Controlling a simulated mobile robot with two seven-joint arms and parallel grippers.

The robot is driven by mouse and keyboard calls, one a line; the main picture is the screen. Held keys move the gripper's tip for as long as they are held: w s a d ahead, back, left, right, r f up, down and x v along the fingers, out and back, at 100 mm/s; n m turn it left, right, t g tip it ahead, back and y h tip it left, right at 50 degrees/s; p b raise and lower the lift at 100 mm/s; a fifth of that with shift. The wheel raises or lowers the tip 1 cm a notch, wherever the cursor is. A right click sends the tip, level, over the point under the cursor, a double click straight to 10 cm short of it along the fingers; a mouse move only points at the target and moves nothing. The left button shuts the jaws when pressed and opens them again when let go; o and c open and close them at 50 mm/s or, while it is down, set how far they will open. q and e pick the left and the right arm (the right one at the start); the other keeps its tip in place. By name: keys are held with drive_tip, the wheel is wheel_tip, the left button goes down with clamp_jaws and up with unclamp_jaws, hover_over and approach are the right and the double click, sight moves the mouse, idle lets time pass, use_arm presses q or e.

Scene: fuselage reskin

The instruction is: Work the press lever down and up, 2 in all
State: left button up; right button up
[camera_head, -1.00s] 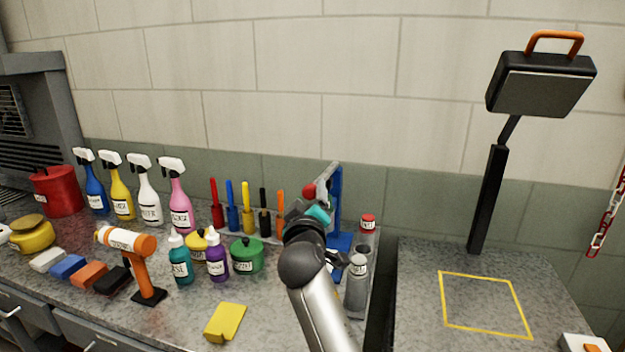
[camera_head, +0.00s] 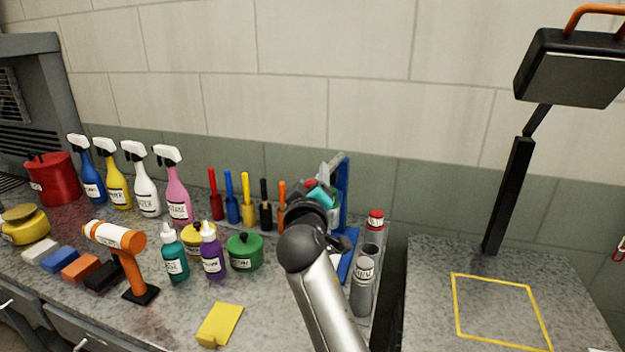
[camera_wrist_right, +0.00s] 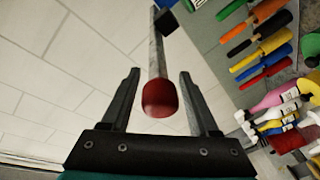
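The press (camera_head: 345,200) is a blue upright frame at the back right of the left counter, partly hidden behind my right arm. Its lever ends in a red knob (camera_head: 311,183). The knob also shows in the right wrist view (camera_wrist_right: 160,98), at the end of a grey rod. My right gripper (camera_head: 326,172) is at the knob. In the right wrist view its two dark fingers (camera_wrist_right: 159,76) stand apart, one on each side of the knob, with a gap visible on both sides. The press's lower part is mostly hidden by my arm. My left gripper is not in view.
A yellow-outlined square (camera_head: 500,310) on the right counter is empty.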

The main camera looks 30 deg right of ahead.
clamp_jaws()
idle(1.1)
